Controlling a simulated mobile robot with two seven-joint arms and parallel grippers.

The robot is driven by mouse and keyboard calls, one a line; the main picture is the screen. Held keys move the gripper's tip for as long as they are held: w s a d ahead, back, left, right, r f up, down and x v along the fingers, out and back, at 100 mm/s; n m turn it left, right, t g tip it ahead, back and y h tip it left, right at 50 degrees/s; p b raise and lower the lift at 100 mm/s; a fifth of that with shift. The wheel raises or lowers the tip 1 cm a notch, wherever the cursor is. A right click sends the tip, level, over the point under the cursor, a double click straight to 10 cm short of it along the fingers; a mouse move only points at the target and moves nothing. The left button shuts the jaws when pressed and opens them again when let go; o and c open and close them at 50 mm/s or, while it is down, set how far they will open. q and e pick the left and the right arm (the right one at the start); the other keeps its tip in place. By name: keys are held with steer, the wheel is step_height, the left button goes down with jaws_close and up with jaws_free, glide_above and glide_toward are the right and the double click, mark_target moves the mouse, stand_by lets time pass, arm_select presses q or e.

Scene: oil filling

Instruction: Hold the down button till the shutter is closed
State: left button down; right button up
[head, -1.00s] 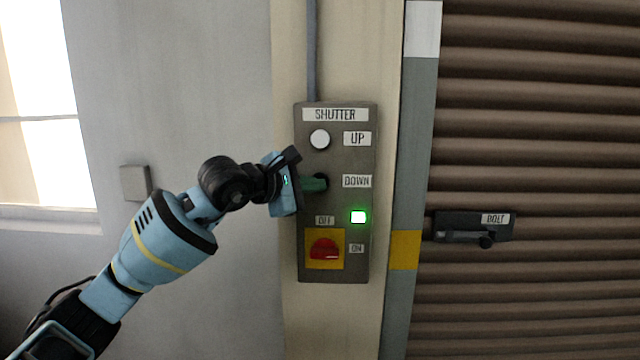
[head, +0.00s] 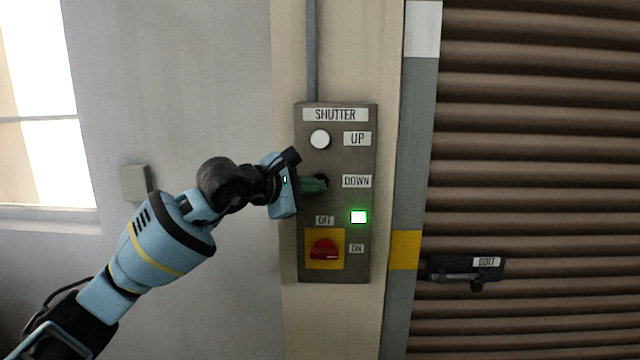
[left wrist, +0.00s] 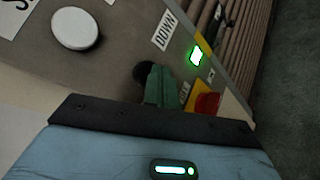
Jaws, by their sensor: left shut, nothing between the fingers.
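The grey shutter control box (head: 345,270) is fixed to the pillar, with a white UP button (head: 320,139) and a dark DOWN button (head: 322,179) below it. The DOWN button also shows in the left wrist view (left wrist: 143,72), largely covered by the fingers. My left gripper (head: 323,185) is shut and empty, its green fingertips at the DOWN button and seemingly against it. In the left wrist view the fingertips (left wrist: 152,75) overlap the button's edge. The brown slatted shutter (head: 540,130) fills the right side and carries a bolt (head: 466,271). My right gripper is not in view.
A green lamp (head: 358,217) is lit on the box. Below is a red switch (head: 323,249) on a yellow plate, labelled OFF and ON. A small grey wall box (head: 135,182) sits left, near a bright window (head: 35,100).

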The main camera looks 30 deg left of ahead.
arm_select(q)
steer(key=shift+s+d, duration=0.3)
steer(key=shift+s, duration=0.25)
steer(key=s+d, duration=0.1)
steer(key=s, duration=0.2)
steer(key=s+d, duration=0.1)
steer(key=shift+s+d, duration=0.15)
steer(key=shift+d, duration=0.2)
steer(key=shift+f, duration=0.1)
stand_by(0.4)
